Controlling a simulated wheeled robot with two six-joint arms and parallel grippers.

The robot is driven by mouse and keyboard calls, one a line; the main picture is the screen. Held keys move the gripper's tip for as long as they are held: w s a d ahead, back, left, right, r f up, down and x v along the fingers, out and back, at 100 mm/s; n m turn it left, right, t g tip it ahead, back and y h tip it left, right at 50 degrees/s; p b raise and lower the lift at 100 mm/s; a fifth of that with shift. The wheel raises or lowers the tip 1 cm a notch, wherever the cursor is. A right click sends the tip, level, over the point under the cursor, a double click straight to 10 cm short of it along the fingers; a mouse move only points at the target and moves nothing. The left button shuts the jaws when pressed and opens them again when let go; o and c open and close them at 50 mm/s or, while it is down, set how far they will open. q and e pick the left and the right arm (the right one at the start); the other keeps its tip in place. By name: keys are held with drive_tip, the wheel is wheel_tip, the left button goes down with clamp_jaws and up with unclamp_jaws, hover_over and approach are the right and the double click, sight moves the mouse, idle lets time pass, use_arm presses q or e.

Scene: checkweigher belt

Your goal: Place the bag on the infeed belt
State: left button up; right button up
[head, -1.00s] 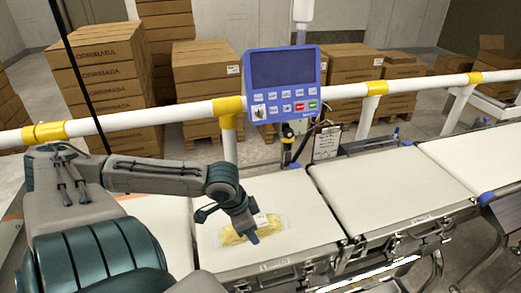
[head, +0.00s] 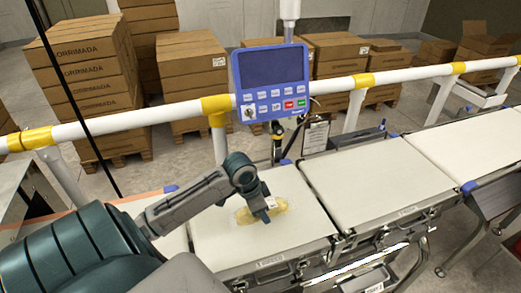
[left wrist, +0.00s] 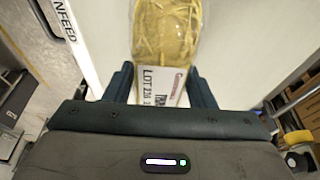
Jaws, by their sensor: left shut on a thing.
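The bag (head: 243,215) is a clear pack with yellow contents and a white label. It is over the pale belt (head: 215,240) below the control panel; I cannot tell whether it touches the surface. My left gripper (head: 263,216) comes down on it and is shut on its labelled end. In the left wrist view the bag (left wrist: 167,30) extends away from between the fingers (left wrist: 160,82), with printed "LOT" text on the label. Beside it, the infeed belt (left wrist: 245,40) carries edge lettering that reads "NFEED". My right gripper is not in view.
A blue control panel (head: 270,82) on a post stands behind the belt. A white rail with yellow joints (head: 215,104) runs across the back. A second belt (head: 375,180) adjoins on the right. Stacked cartons (head: 88,75) stand behind the rail.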

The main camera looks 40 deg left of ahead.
use_arm(q)
drive_tip(key=shift+f, duration=0.3)
wheel_tip(320, 180, down, 3)
drive_tip(key=shift+f+p, duration=0.1)
drive_tip(key=shift+p, duration=0.3)
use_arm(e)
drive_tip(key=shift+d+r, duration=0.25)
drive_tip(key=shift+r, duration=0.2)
use_arm(q)
drive_tip(key=shift+f, duration=0.2)
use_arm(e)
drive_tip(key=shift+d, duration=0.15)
use_arm(q)
drive_tip(key=o, duration=1.1)
drive_tip(key=shift+o, duration=0.2)
drive_tip(key=shift+r, duration=0.1)
